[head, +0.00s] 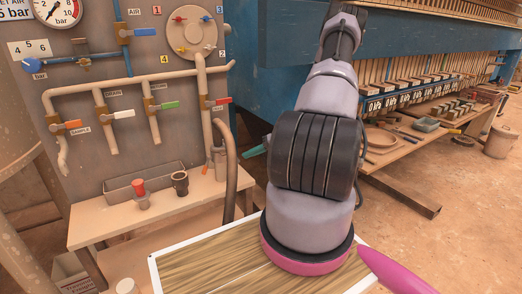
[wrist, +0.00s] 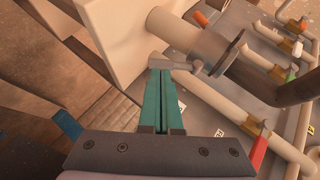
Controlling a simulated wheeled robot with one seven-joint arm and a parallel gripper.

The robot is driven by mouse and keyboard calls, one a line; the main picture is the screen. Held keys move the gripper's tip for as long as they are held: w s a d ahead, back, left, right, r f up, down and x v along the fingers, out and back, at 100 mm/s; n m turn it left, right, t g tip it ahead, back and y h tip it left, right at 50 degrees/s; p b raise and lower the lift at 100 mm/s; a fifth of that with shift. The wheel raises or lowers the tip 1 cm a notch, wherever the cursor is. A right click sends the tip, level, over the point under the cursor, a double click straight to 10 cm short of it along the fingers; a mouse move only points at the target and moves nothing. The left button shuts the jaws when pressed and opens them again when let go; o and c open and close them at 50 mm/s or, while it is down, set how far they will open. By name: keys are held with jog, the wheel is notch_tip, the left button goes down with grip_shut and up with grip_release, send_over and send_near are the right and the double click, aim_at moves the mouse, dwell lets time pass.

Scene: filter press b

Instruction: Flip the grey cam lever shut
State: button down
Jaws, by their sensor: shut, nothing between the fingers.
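In the wrist view the grey cam lever (wrist: 184,65) is a short light-grey arm beside the hose coupling (wrist: 232,50). It sticks out to the left, across the tips of my gripper. My gripper (wrist: 160,72) has two teal fingers, pressed together with nothing held between them. Its tips appear at or very near the lever; I cannot tell whether they touch. In the head view part of my teal gripper (head: 253,151) shows left of my arm, near the dark hose (head: 231,170). The lever cannot be made out there.
A grey panel (head: 90,170) carries beige pipes, a gauge and several coloured valve handles. The red-handled valve (head: 218,102) is above the hose. A bench (head: 150,212) with a tray and cups stands below. The blue press (head: 278,55) is behind my arm.

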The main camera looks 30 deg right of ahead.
jog(key=shift+x, duration=1.1)
